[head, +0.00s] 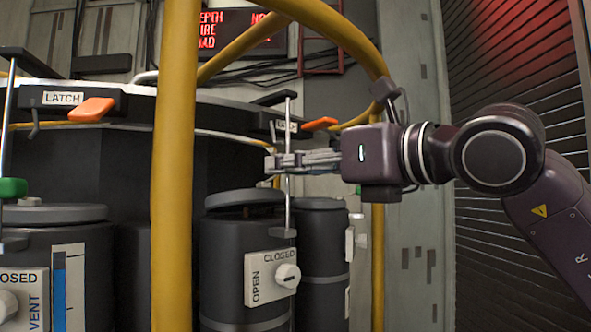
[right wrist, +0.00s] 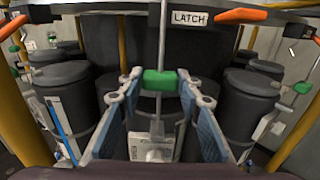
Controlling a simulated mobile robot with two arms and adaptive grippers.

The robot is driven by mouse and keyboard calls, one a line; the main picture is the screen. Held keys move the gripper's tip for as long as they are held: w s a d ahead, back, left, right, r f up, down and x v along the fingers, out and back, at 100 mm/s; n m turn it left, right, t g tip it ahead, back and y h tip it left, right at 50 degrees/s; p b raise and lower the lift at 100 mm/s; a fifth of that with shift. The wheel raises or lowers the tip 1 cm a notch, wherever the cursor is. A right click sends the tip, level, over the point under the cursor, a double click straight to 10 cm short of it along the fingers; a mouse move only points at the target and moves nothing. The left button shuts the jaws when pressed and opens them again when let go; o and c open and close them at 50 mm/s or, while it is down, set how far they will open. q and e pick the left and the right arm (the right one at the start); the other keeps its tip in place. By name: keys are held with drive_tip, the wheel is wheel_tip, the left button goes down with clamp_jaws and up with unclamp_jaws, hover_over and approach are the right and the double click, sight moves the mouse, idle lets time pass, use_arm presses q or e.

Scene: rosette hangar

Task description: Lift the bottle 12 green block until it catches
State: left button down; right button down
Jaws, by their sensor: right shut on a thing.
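My right gripper (head: 281,161) is shut on the green block (right wrist: 160,81), which sits on a thin upright rod (head: 288,205). In the head view the fingers hide the block; in the right wrist view it shows between the two fingertips. The rod runs up past an orange lever (head: 320,123) at a LATCH label and down to a small foot in front of a dark bottle (head: 225,235). That bottle has a white OPEN/CLOSED panel with a knob (head: 288,275). No bottle number is readable. My left gripper is not in view.
A thick yellow post (head: 174,200) stands left of the gripper, its curved rail arching overhead. At left is another rod with a green block (head: 12,188) and an orange lever (head: 91,109). More dark bottles flank the held rod. A ribbed wall (head: 515,220) stands at right.

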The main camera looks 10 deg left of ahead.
wheel_tip(320, 180, up, 6)
drive_tip(key=p, duration=0.3)
drive_tip(key=shift+f, duration=0.1)
drive_tip(key=c, duration=1.4)
unclamp_jaws()
drive_tip(key=shift+f, duration=0.1)
drive_tip(key=shift+d, duration=0.1)
drive_tip(key=b+v, duration=0.3)
drive_tip(key=v, duration=0.6)
drive_tip(key=shift+b, duration=0.35)
